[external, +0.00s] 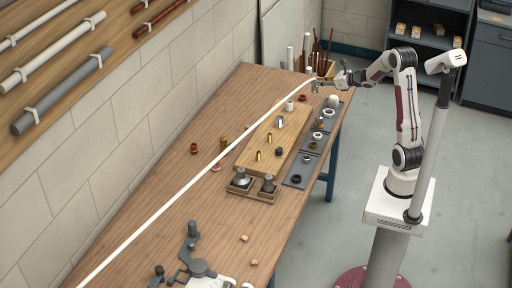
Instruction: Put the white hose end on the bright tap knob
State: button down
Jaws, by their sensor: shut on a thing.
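A long white hose (190,186) runs diagonally over the table from the lower left to my gripper at the far end. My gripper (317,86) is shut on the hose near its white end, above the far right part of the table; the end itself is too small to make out. A light wooden board (246,160) on the table bears several small upright fittings. A bright silvery one (280,121), which looks like the bright tap knob, stands towards its far end, with brass ones (269,139) nearer. My gripper is beyond and to the right of it, apart from it.
Dark trays (293,180) with rings and caps line the board's right side. A wooden holder with two metal pieces (241,180) sits at its near end. Upright rods (315,52) stand behind my gripper. A grey clamp-like device (196,262) is at the near edge. The left table is mostly clear.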

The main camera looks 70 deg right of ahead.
jog(key=s+d, duration=0.1)
jog(key=s, duration=0.1)
jog(key=n+y, duration=0.3)
jog(key=y, duration=0.1)
send_over(322, 116)
jog(key=shift+s+a+f, duration=0.15)
jog(key=shift+f, duration=0.05)
jog(key=shift+f, duration=0.15)
notch_tip(322, 116, down, 6)
dwell(0.4)
jog(key=shift+f, duration=1.85)
jog(key=shift+f, duration=0.15)
